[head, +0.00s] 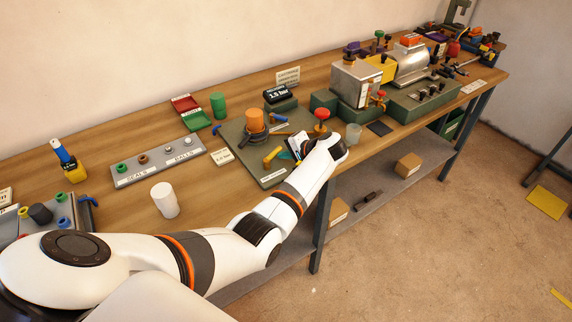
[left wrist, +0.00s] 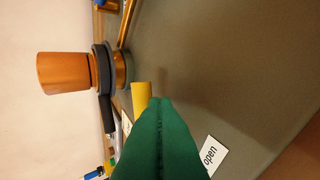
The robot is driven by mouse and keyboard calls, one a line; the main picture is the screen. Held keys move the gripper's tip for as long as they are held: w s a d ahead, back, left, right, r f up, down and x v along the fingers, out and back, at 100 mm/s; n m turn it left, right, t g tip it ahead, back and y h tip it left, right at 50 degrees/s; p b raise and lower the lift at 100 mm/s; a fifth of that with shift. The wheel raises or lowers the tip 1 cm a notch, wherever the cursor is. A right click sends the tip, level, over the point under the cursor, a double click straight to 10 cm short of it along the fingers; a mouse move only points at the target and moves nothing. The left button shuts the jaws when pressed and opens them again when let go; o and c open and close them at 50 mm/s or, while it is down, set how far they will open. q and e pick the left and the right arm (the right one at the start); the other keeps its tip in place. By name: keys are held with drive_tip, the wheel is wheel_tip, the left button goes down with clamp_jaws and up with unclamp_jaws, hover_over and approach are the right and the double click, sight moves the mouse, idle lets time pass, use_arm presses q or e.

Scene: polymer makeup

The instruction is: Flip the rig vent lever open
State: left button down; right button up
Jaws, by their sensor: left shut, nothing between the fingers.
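The rig (head: 255,120) is a grey-green plate with an orange cylinder (head: 255,121) on a dark collar. A short yellow lever (head: 272,155) sits on the plate near its front. In the left wrist view the yellow lever (left wrist: 141,96) shows just beyond my fingertips, its lower part hidden by them. My left gripper (left wrist: 161,102) has green fingers pressed together and empty. I cannot tell whether they touch the lever. A white label reading "open" (left wrist: 210,154) lies on the plate to the right of the fingers. In the head view my left gripper (head: 288,153) is beside the lever, partly hidden by my wrist.
A red knob (head: 321,114) stands close behind my wrist. A black gauge display (head: 276,94) is at the rig's back. The seals and balls tray (head: 158,163) and a white cylinder (head: 165,200) are to the left. Metal machines (head: 357,83) stand to the right.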

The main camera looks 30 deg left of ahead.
sight(278, 147)
use_arm(q)
drive_tip(key=shift+w+a+n+g+b, duration=0.3)
drive_tip(key=shift+a+n+g+b, duration=0.1)
drive_tip(key=shift+n+g+b, duration=0.15)
drive_tip(key=shift+w+a+f+n, duration=0.1)
drive_tip(key=shift+a+n, duration=0.1)
drive_tip(key=shift+n, duration=0.05)
drive_tip(key=shift+w+a+b, duration=0.15)
drive_tip(key=shift+a+b, duration=0.15)
drive_tip(key=shift+b, duration=0.15)
drive_tip(key=shift+w+a, duration=0.15)
drive_tip(key=shift+a, duration=1.15)
